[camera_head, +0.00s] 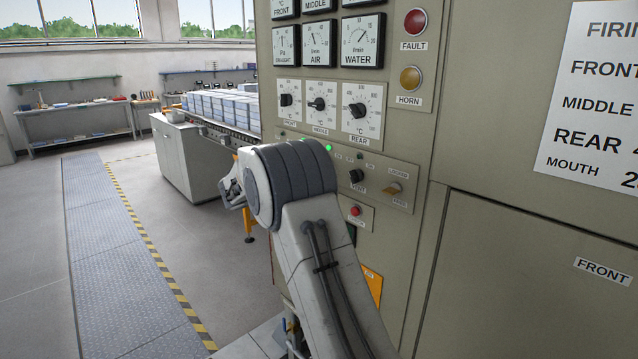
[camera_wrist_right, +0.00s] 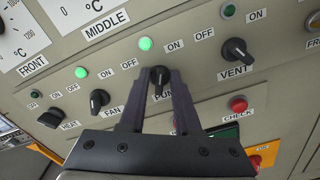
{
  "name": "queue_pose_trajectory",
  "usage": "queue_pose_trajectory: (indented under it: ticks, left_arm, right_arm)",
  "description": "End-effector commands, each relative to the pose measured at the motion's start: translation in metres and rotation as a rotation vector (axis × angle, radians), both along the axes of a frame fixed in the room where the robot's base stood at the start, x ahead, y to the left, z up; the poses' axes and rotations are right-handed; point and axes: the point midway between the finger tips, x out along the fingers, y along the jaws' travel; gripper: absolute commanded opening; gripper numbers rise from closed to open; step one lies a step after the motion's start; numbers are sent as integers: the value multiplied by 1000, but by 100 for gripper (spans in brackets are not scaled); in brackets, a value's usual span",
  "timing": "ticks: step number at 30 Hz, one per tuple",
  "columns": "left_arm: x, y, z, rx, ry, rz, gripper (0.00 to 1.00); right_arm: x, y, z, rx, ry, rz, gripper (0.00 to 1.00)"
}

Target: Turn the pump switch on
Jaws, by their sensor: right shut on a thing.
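The pump switch (camera_wrist_right: 159,76) is a black knob on the beige control panel, in the right wrist view. The two dark fingers of my right gripper (camera_wrist_right: 161,84) close on it from either side. Its label is partly covered by a finger. OFF is printed to its upper left and ON to its upper right. The green lamp (camera_wrist_right: 145,44) above it is lit. I cannot tell which way the knob points. In the head view my right arm hides this switch and most of the gripper. My left gripper is not in view.
The fan switch (camera_wrist_right: 98,101) is to the left, its green lamp (camera_wrist_right: 81,72) lit. The heat switch (camera_wrist_right: 54,118) is further left. The vent switch (camera_wrist_right: 237,50) is to the right, its lamp (camera_wrist_right: 228,11) dark. A red check button (camera_wrist_right: 238,104) sits below it.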

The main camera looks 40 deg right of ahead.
Motion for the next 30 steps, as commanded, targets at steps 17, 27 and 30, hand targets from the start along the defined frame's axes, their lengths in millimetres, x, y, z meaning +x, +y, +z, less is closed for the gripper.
queue_pose_trajectory:
  ticks: [17, 27, 30]
  left_arm:
    - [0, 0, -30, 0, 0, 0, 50]
    - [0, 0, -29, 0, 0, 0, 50]
    - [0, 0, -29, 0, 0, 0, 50]
  right_arm:
    - [0, 0, -1, 13, -152, 1, 0]
    - [-1, 0, 0, 13, -152, 1, 42]
    - [-1, 0, 0, 13, -152, 1, 42]
